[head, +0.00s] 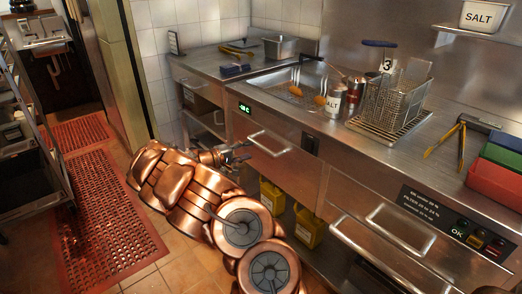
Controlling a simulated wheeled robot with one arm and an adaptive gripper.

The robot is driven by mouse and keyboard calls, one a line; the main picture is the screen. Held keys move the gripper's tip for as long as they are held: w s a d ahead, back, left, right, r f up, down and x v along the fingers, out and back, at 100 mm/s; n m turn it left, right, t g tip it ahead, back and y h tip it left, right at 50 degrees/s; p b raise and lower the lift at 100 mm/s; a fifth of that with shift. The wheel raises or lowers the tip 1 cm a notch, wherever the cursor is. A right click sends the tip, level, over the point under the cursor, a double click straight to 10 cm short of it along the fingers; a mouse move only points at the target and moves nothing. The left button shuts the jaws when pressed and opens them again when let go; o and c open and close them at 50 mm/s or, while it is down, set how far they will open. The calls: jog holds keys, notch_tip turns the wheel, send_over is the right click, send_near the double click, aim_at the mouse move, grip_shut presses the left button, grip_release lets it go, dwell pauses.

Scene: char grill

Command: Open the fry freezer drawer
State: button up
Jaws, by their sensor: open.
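The fry freezer drawer (283,168) is the steel front in the middle of the counter, with a small green display at its top left. It looks shut, flush with the counter front. Its bar handle (268,144) runs across the upper part of the front. My copper-coloured arm reaches in from the bottom middle. My gripper (244,153) is open, just left of the handle and near the drawer's left edge. I see no contact with the handle, but the exact gap cannot be told.
Another drawer handle (400,232) and a control panel (455,225) are at right. Yellow jugs (308,228) stand below the freezer drawer. A fry basket (398,95), salt container (334,101) and tongs (460,142) are on the counter. Red mats (105,215) cover floor at left.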

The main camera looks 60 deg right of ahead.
aim_at(261, 145)
jog(key=shift+x, duration=3.7)
jog(key=shift+s, duration=0.15)
grip_shut()
